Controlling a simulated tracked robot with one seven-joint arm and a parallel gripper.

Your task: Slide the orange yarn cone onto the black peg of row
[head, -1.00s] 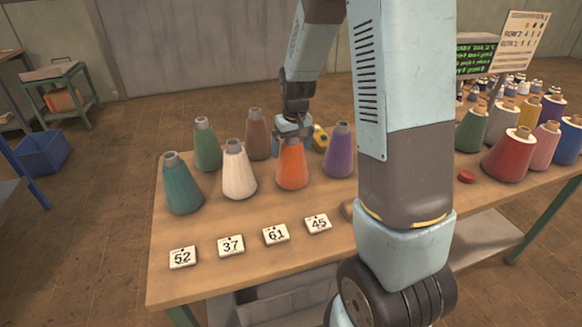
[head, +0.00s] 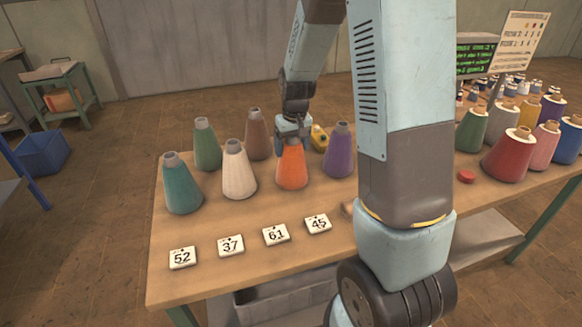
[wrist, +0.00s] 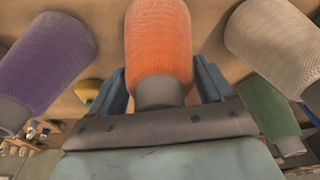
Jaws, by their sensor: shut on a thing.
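The orange yarn cone (head: 291,168) stands upright on the wooden table, between the white cone and the purple cone. My gripper (head: 293,128) is above it and shut on its grey top. In the wrist view the orange cone (wrist: 158,40) fills the middle, with its grey neck between the two blue fingers of my gripper (wrist: 160,92). I cannot tell whether the cone's base touches the table. I cannot make out a black peg in these frames.
White (head: 238,172), purple (head: 339,155), teal (head: 181,188), green (head: 207,148) and brown (head: 258,138) cones stand close around. Number cards (head: 230,245) lie in front. A red button (head: 466,176) and more cones stand on the right.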

